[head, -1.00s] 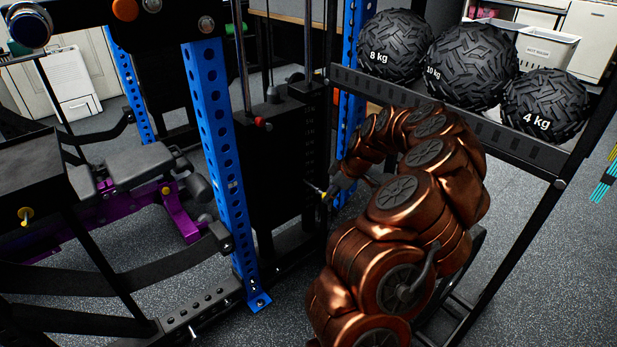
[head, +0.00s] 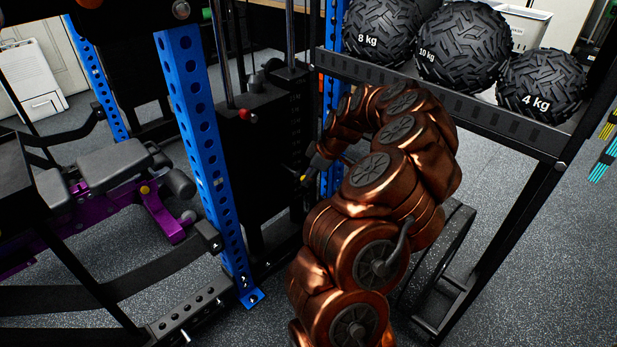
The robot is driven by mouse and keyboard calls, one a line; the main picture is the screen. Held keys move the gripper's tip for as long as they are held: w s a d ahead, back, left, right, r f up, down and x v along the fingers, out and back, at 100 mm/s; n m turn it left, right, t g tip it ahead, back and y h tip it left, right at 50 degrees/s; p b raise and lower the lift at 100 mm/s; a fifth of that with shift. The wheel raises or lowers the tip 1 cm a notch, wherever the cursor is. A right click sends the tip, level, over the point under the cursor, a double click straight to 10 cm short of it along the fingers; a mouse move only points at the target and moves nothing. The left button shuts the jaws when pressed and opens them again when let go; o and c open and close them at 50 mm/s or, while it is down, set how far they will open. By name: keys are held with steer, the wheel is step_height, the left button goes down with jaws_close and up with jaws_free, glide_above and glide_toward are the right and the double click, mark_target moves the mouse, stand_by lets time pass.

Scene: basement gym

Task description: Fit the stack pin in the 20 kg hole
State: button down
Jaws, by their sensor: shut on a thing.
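The black weight stack (head: 262,150) stands behind the blue perforated upright, with small pale marks in a column along its right side, too small to read. My gripper (head: 308,174) is at the right side of the stack's front, at the end of my copper-coloured arm. It is shut on the stack pin (head: 303,178), of which only a small yellow part shows. The pin's tip cannot be made out, so I cannot tell whether it touches the stack or is in a hole. The 20 kg hole cannot be told apart from the others.
A blue upright (head: 205,150) stands left of the stack. A rack (head: 450,102) with 8 kg, 10 kg and 4 kg balls stands close behind and right of my arm. A purple bench (head: 110,205) is at the left. Speckled floor is free at the far right.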

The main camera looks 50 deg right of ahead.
steer(key=w, duration=0.7)
stand_by(1.6)
steer(key=shift+w+d, duration=0.1)
steer(key=shift+w, duration=0.1)
stand_by(0.6)
steer(key=c, duration=0.9)
jaws_free()
steer(key=shift+o, duration=0.2)
steer(key=shift+r, duration=0.1)
steer(key=v, duration=1.1)
steer(key=shift+r, duration=0.35)
steer(key=shift+s+d, duration=0.1)
steer(key=shift+s, duration=0.1)
